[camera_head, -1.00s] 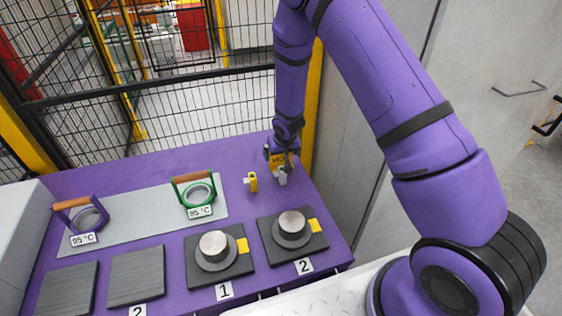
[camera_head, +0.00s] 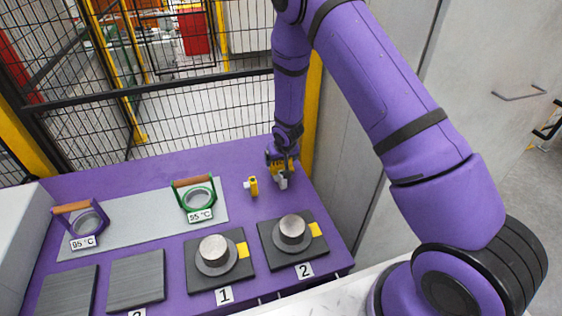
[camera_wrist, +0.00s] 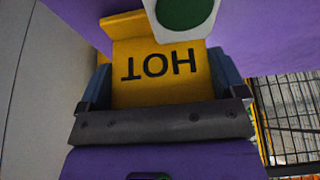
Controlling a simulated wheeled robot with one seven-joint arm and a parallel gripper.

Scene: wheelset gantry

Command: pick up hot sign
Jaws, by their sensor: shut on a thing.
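The yellow hot sign (camera_wrist: 155,68) fills the middle of the wrist view, with its black "HOT" lettering upside down. My gripper (camera_wrist: 160,88) is shut on it, with one blue-grey finger at each side of the sign. In the head view, my gripper (camera_head: 282,165) is at the back right of the purple table, and only a little yellow of the sign shows beneath it. I cannot tell whether the sign touches the table.
A small yellow device (camera_head: 253,186) stands just left of my gripper. A green ring with a wooden handle (camera_head: 197,196) and a purple one (camera_head: 82,222) sit on a grey mat (camera_head: 142,218). Two dark plates with metal cylinders (camera_head: 214,248) (camera_head: 292,229) lie in front. A mesh fence stands behind.

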